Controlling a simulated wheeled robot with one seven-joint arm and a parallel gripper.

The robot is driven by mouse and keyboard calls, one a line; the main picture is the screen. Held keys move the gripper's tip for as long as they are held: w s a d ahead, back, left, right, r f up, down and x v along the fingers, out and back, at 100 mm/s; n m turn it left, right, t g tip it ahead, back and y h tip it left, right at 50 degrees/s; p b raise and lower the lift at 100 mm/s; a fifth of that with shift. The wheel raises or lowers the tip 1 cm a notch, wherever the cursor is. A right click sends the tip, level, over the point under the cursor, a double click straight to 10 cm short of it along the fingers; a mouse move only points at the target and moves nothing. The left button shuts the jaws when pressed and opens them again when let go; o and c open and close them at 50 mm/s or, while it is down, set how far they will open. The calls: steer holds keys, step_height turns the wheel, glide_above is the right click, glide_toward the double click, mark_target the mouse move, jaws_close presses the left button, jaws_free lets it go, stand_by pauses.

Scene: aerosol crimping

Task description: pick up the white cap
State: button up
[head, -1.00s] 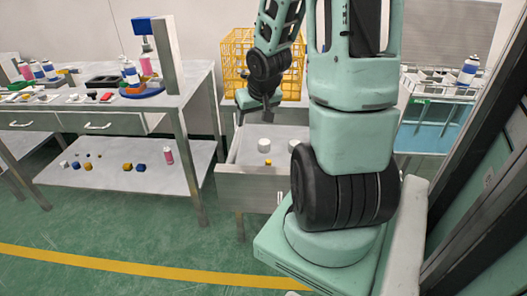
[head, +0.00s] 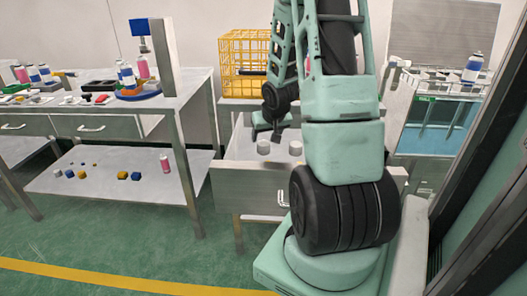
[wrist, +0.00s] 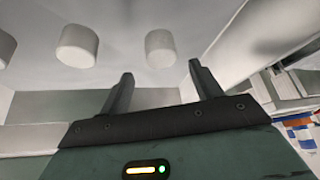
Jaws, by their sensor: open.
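Several white caps stand in the open drawer (head: 240,178). In the head view one white cap (head: 263,147) is left of another white cap (head: 295,148). The wrist view shows a right cap (wrist: 160,49), a middle cap (wrist: 77,46) and a left cap (wrist: 5,47) cut by the frame edge. My gripper (wrist: 160,70) is open and empty, its two fingers apart. In the wrist view the right cap appears between and beyond the fingertips, with no visible contact. In the head view my gripper (head: 267,138) is at the drawer's back, just behind the left cap.
The drawer's front panel and side walls surround the caps. A yellow wire crate (head: 245,62) stands behind. A metal table (head: 110,170) with bottles and small parts is at left. A blue-lined station (head: 432,125) is at right, partly behind my arm.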

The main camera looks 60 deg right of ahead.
mark_target(264, 143)
steer(key=shift+b+x, duration=0.9)
steer(key=shift+x, duration=1.85)
steer(key=shift+a, duration=0.15)
steer(key=c, duration=1)
